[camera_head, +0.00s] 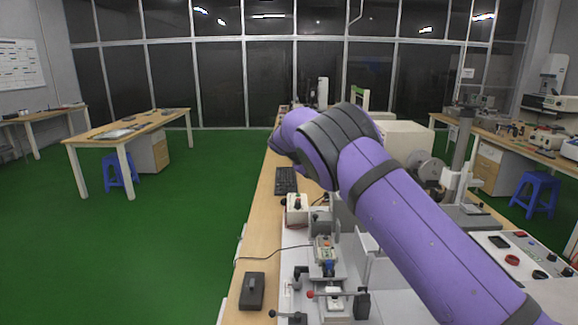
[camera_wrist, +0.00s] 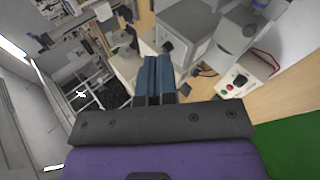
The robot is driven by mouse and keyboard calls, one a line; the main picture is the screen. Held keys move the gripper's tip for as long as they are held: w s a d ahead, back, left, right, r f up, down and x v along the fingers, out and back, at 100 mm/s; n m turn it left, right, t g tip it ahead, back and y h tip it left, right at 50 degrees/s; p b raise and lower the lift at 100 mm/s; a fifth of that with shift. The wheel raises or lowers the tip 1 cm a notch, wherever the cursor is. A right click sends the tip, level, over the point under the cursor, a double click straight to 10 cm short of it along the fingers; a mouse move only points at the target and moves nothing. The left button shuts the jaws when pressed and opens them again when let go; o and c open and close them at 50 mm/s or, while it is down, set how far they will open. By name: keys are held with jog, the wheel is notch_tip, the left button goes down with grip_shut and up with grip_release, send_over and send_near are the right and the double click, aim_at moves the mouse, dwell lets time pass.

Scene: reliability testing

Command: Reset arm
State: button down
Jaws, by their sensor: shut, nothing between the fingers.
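My gripper shows in the wrist view (camera_wrist: 158,75) as two dark blue fingers lying side by side with no gap, shut and empty. It points over the equipment bench, clear of the things below. In the head view my purple arm reaches from the lower right up over the bench and bends at the upper middle. The gripper itself is hidden behind the arm there.
A wooden table (camera_head: 125,132) stands at left. Green floor (camera_head: 180,220) is open between them.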

jog(key=s+d+r+m+g+y, duration=0.15)
jog(key=s+d+r+y, duration=0.25)
jog(key=s+d+r, duration=0.75)
jog(key=s+d+r+m+y, duration=0.1)
jog(key=s+d+r+y, duration=0.1)
jog(key=s+d+r, duration=0.3)
jog(key=s+d+r+y, duration=0.1)
jog(key=s+d+r, duration=0.2)
jog(key=s, duration=0.5)
jog(key=s+d+r+t+y, duration=0.1)
jog(key=s+r+t+y, duration=0.1)
jog(key=s, duration=1.4)
jog(key=s+f+t, duration=0.1)
jog(key=s+f, duration=0.1)
jog(key=s, duration=0.6)
jog(key=s+a+f+t, duration=0.1)
jog(key=s+f, duration=0.2)
jog(key=s, duration=0.5)
jog(key=shift+s+f+m, duration=0.25)
jog(key=shift+f+m, duration=0.1)
